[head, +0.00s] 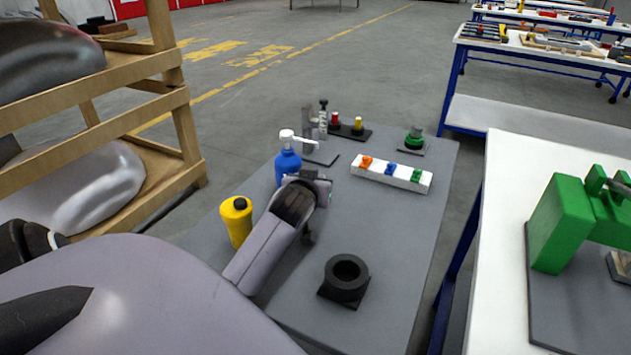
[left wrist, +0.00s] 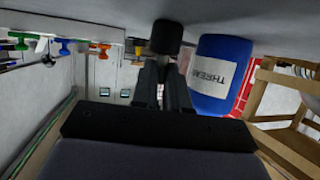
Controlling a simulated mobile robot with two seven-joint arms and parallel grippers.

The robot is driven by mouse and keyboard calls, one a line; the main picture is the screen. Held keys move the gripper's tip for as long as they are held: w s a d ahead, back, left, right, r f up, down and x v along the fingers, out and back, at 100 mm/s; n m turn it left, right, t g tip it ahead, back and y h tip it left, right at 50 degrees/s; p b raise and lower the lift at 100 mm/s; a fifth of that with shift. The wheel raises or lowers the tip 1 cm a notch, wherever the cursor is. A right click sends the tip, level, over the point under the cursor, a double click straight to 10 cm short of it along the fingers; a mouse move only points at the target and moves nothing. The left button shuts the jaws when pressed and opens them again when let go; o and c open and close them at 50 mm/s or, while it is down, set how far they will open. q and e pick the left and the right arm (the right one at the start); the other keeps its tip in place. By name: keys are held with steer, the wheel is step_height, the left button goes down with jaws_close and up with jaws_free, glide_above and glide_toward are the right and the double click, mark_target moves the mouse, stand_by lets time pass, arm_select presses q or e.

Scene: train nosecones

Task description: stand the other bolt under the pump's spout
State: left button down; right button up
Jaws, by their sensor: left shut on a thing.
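The pump is a blue bottle (head: 288,165) with a white head and a white spout (head: 305,142) pointing right. It stands on the grey table, just beyond my left wrist. In the left wrist view, which is upside down, the labelled blue bottle (left wrist: 222,75) is close to the right of my left gripper (left wrist: 168,62). That gripper is shut on a black cylindrical piece (left wrist: 167,36), seemingly the bolt's head, near the table surface. In the head view my wrist hides the fingers and the held bolt. The spout is not visible in the wrist view. My right gripper is out of view.
A yellow bottle (head: 236,222) stands left of my forearm, and a black ring (head: 346,278) lies to the right. A white strip (head: 392,174) with orange, blue and green pieces lies beyond. Several fixtures stand at the back. The table's (head: 410,235) right side is clear.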

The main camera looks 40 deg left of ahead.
arm_select(q)
steer(key=c, duration=1.1)
jaws_free()
steer(key=shift+c, duration=0.2)
steer(key=shift+r, duration=0.1)
steer(key=p+v, duration=0.1)
steer(key=v, duration=1.1)
steer(key=shift+r, duration=0.1)
